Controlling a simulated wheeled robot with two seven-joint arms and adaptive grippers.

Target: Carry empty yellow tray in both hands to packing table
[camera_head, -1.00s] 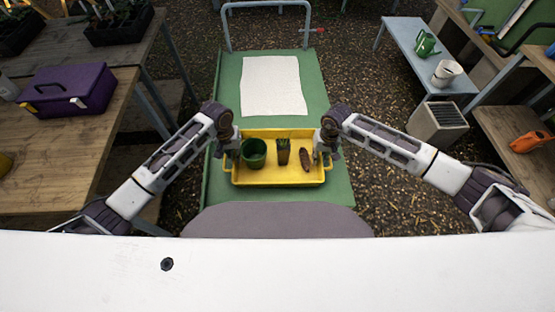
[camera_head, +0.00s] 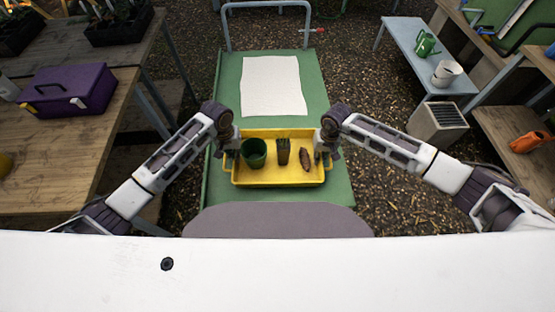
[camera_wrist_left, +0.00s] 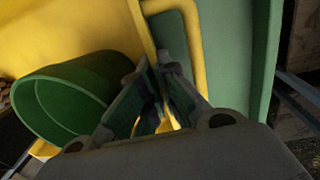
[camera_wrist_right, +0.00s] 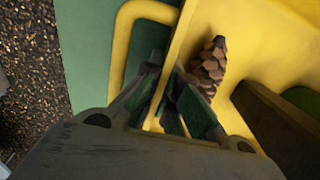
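The yellow tray (camera_head: 280,182) lies over the green cart deck (camera_head: 333,193) in front of me. It is not empty: it holds a green pot (camera_head: 254,152), a small brown pot (camera_head: 283,156) with thin green stems and a brown pine cone (camera_head: 305,158). My left gripper (camera_head: 233,153) is at the tray's left end, its fingers (camera_wrist_left: 155,62) closed about the end wall beside the handle loop. My right gripper (camera_head: 323,152) is at the right end, its fingers (camera_wrist_right: 165,65) on either side of that wall. A gap under the tray cannot be made out.
A white sheet (camera_head: 273,86) lies on the deck beyond the tray, before the cart's push bar (camera_head: 228,30). A wooden table (camera_head: 40,140) with a purple toolbox (camera_head: 70,90) stands left. A grey-blue bench (camera_head: 425,58) with a watering can stands right. Gravel lies between.

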